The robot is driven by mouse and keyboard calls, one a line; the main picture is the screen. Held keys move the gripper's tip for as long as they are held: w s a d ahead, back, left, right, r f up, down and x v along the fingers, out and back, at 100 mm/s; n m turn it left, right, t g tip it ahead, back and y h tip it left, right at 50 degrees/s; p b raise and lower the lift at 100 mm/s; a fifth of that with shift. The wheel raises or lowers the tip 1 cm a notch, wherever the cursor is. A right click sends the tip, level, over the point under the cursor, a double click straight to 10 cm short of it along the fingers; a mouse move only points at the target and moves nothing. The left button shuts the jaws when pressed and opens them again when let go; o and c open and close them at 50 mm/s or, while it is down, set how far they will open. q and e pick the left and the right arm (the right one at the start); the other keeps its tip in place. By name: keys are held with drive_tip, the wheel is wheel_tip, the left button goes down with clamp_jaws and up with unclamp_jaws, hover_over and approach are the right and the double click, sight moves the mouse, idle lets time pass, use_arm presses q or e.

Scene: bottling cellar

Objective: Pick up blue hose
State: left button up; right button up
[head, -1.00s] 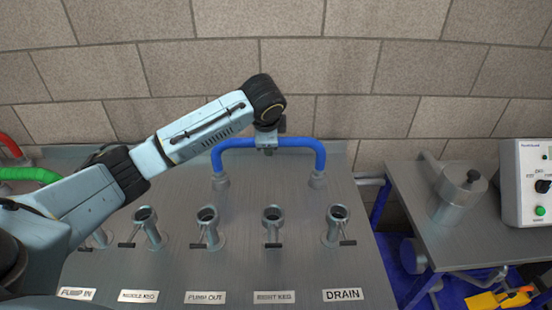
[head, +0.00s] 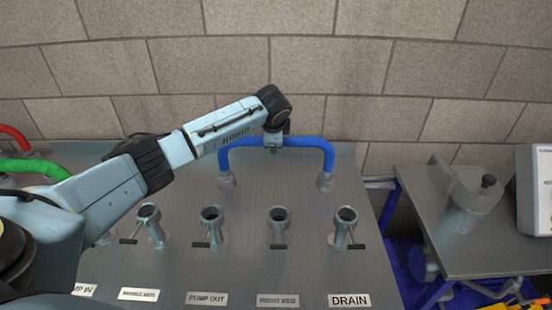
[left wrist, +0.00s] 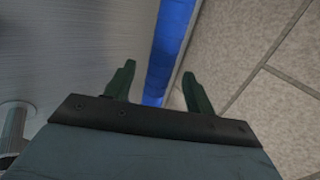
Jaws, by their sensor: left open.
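The blue hose (head: 318,143) is an upside-down U at the back of the metal panel, its two ends in grey fittings. My left gripper (head: 273,146) is over the middle of its top span. In the left wrist view the blue hose (left wrist: 170,50) runs between the two dark fingers of my open left gripper (left wrist: 158,85), with space showing beside it. I cannot tell whether the fingers touch it. My right gripper is not in view.
The metal panel (head: 180,270) has a row of valve ports with small handles and labels, such as DRAIN (head: 349,300). Green (head: 35,168) and red (head: 14,137) hoses lie at the left. A side table (head: 500,245) with a metal pot (head: 470,195) stands at the right. A brick wall is close behind.

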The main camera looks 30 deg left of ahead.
use_arm(q)
drive_tip(key=shift+x, duration=1.6)
drive_tip(key=c, duration=1)
drive_tip(key=shift+w+r, duration=0.15)
drive_tip(key=shift+r, duration=0.05)
